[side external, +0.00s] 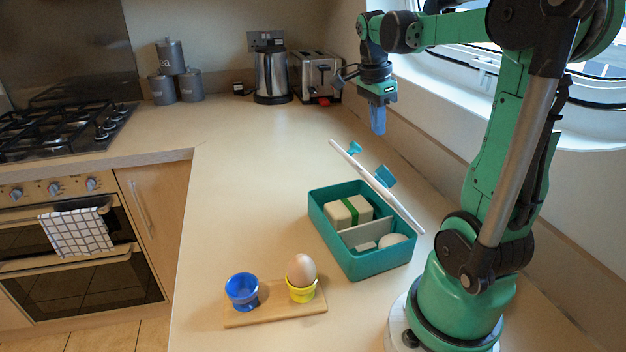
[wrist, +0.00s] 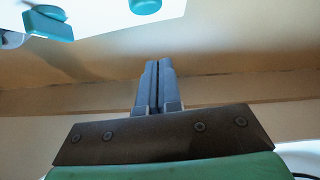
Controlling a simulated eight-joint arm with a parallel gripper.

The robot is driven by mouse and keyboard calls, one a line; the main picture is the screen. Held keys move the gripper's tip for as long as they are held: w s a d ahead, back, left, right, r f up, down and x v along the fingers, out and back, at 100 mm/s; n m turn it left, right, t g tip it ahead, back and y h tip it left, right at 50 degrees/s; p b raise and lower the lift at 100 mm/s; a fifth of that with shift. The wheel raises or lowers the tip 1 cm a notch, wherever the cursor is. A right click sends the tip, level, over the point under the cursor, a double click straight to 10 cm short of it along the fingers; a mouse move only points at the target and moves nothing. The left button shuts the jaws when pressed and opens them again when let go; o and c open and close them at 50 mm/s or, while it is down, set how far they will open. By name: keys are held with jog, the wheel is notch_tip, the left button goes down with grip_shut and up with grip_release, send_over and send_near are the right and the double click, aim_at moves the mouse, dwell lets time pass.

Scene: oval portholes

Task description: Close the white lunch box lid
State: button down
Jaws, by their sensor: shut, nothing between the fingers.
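The lunch box (side external: 378,262) is a teal tray on the counter with a divider and food inside. Its white lid (side external: 400,205) stands open and tilted along the box's far right side, with teal clips on it. The lid's white face and teal clips also show at the top left of the wrist view (wrist: 105,14). My gripper (side external: 378,132) hangs pointing down, above and behind the lid, apart from it. Its fingers are together and empty, as the wrist view also shows (wrist: 154,75).
A wooden board (side external: 275,308) in front holds a blue cup (side external: 242,291) and an egg (side external: 301,269) in a yellow cup (side external: 301,291). A kettle (side external: 271,75), toaster (side external: 316,76) and grey canisters (side external: 175,75) stand at the back. The counter left of the box is clear.

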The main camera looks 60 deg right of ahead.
aim_at(347, 148)
jog(key=shift+g+h, duration=0.5)
jog(key=shift+h, duration=0.2)
jog(key=w+a, duration=0.1)
jog(key=w+a+f, duration=0.1)
jog(key=a, duration=0.1)
jog(key=w+a+f, duration=0.1)
jog(key=w+a, duration=0.1)
jog(key=shift+w+a, duration=0.1)
jog(key=shift+a, duration=0.1)
jog(key=w+a+f, duration=0.3)
jog(key=a+f, duration=0.2)
jog(key=f, duration=0.2)
jog(key=shift+w+f, duration=0.15)
jog(key=shift+w, duration=0.25)
